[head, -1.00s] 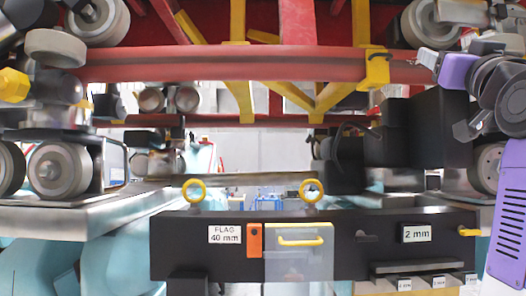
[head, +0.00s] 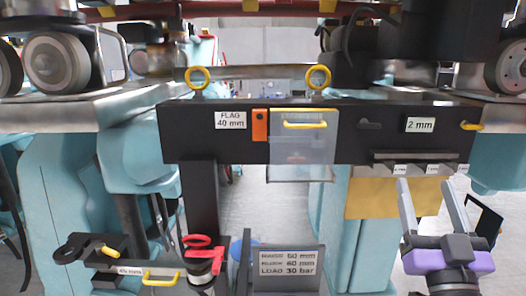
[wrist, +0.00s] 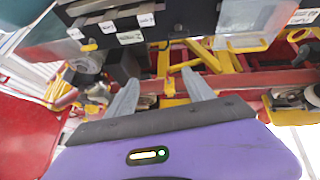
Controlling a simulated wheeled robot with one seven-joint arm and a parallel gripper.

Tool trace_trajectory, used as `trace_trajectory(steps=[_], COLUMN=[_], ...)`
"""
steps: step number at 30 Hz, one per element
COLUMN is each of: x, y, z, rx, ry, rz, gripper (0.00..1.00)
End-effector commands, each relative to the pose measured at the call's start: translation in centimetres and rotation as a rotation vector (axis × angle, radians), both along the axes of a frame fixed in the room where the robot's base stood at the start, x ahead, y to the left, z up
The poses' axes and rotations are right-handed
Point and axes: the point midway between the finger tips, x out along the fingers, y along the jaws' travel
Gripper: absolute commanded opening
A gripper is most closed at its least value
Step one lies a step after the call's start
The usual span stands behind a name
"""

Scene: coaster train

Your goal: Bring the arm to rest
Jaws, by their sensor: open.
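My gripper (head: 432,208) is at the lower right of the head view, its two grey fingers pointing up and spread apart with nothing between them. Its purple body shows below the fingers. In the wrist view my gripper (wrist: 162,92) is also open and empty. The black crossbar (head: 350,150) with labels lies beyond and above the fingertips in the head view. The fingers look apart from it, though the exact gap is hard to tell.
A clear hinged panel (head: 302,150) and an orange tab (head: 260,125) sit on the crossbar. A label plate (head: 287,268) and a red-topped part (head: 203,258) stand at the lower middle. Wheels (head: 57,63) are above left. Grey floor shows behind.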

Motion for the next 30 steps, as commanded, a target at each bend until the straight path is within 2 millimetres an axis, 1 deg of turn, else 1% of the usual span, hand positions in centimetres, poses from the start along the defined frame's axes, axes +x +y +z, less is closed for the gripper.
trace_trajectory(steps=[1, 3, 5, 6, 8, 12, 17, 18, 26, 30], x=[-1.3, -3.0, -4.6, -5.7, -7.3, -11.4, -16.3, -17.5, -25.6, -30.0], y=[0.5, 1.1, 1.6, 2.0, 2.5, 3.6, 4.7, 5.0, 6.5, 7.1], z=[-2.3, -4.7, -6.6, -7.8, -9.6, -13.3, -16.9, -17.7, -22.3, -24.8], rx=[-0.001, -0.003, -0.003, -0.003, -0.002, 0.001, 0.01, 0.013, 0.034, 0.05], ry=[0.023, 0.044, 0.063, 0.077, 0.098, 0.154, 0.229, 0.25, 0.419, 0.545], rz=[0.007, 0.017, 0.026, 0.032, 0.041, 0.061, 0.083, 0.089, 0.117, 0.128], gripper=[0.62, 0.62, 0.62, 0.62, 0.62, 0.62, 0.62, 0.62, 0.62, 0.62])
